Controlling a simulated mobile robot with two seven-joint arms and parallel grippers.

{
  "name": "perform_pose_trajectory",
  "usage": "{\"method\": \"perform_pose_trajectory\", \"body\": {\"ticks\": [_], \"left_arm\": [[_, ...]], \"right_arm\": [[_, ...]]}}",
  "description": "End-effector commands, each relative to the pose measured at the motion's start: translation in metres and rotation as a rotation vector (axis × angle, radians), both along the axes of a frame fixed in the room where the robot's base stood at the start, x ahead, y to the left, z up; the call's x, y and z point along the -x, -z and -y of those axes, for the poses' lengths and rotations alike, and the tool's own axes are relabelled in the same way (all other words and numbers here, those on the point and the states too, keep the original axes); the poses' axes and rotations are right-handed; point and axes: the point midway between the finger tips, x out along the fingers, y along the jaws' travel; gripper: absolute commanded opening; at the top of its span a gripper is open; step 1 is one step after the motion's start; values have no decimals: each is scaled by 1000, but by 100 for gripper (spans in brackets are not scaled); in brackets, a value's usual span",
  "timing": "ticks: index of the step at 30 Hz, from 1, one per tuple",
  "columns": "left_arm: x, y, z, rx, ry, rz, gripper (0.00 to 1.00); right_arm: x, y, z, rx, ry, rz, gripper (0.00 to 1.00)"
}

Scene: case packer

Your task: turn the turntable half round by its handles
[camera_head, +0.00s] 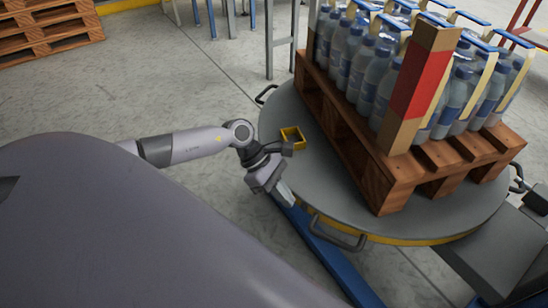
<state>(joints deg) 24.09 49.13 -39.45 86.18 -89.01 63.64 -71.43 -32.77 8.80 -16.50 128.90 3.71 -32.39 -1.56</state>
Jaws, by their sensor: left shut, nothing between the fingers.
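The round grey turntable (300,175) with a yellow rim fills the middle right. It bears a wooden pallet (372,178) loaded with shrink-packed bottles (375,75). A dark loop handle (338,235) sticks out at the near edge. Another handle (265,94) is at the upper left edge, and a third (518,179) is at the right edge. My left gripper (287,197) is shut and empty beside the turntable's near-left rim, to the left of the near handle and apart from it. My right gripper is not in view.
A small yellow open box (292,137) lies on the turntable by the pallet. A red and brown corner post (417,85) stands at the pallet. A blue floor beam (325,250) runs under the turntable. Empty pallets (50,28) are at the upper left. Grey floor is clear to the left.

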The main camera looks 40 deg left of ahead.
Motion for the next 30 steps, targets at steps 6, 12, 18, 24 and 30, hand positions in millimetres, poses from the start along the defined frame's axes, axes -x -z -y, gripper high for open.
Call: {"method": "perform_pose_trajectory", "body": {"ticks": [6,12,18,24,30], "left_arm": [[-5,15,32,2,2,2,0],[-7,17,45,0,0,2,0],[-8,17,47,0,-1,1,0],[-7,17,47,0,-1,1,0],[-9,17,46,0,-7,1,0]], "right_arm": [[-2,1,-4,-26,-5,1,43],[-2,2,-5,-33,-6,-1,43],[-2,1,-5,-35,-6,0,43],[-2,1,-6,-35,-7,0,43],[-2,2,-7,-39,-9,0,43]]}}
